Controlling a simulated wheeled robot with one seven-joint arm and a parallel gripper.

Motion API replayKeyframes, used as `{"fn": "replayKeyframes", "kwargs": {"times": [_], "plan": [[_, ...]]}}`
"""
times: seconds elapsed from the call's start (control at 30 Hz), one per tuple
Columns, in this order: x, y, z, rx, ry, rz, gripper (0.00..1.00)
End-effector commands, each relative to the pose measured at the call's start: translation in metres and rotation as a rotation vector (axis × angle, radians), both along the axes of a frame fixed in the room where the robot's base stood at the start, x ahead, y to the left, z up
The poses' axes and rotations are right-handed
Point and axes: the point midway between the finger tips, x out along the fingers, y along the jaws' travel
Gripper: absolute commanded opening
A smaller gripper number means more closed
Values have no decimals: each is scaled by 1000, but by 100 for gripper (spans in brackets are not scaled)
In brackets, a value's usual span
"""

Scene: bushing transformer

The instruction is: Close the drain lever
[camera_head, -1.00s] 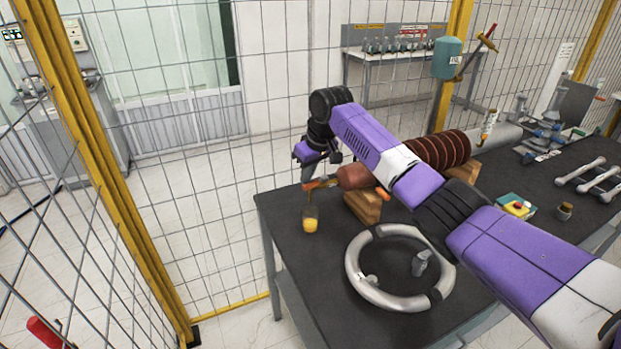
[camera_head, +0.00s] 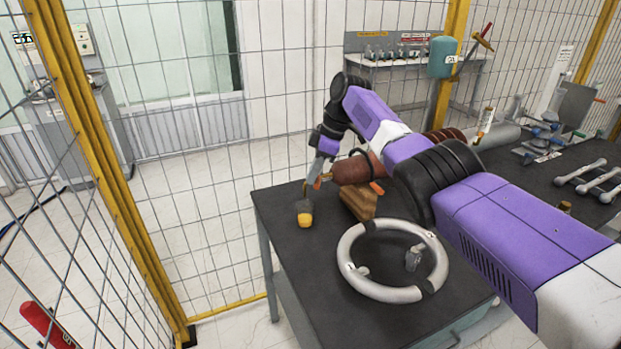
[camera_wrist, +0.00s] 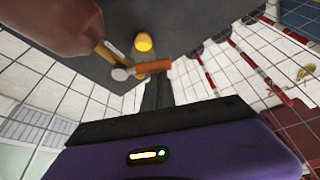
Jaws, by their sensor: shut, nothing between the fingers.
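The brown bushing (camera_head: 352,170) lies on wooden blocks on the dark table. A brass drain fitting (camera_wrist: 108,52) is at its end, with a round pale end. An orange drain lever (camera_wrist: 152,67) points away from it, to the right in the wrist view. My gripper (camera_wrist: 158,92) is shut and empty, its dark fingers at the lever's underside in that view; touching or just apart, I cannot tell. In the head view my gripper (camera_head: 318,172) is at the bushing's left end and partly hides the lever. A jar with yellow contents (camera_head: 304,219) stands below on the table.
A grey ring (camera_head: 350,246) with a small grey part inside lies at the table's front. A wooden block (camera_head: 357,200) supports the bushing. Grey handled parts (camera_head: 592,180) lie at the right. A yellow-framed wire fence (camera_head: 215,150) surrounds the table's far side.

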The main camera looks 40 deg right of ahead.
Motion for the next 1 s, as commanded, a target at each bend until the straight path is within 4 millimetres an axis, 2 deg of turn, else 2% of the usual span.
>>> {"fn": "replayKeyframes", "kwargs": {"times": [0.13,1.0], "plan": [[-4,-3,0,0,1,71,0],[-18,-20,0,-2,1,64,0]]}}
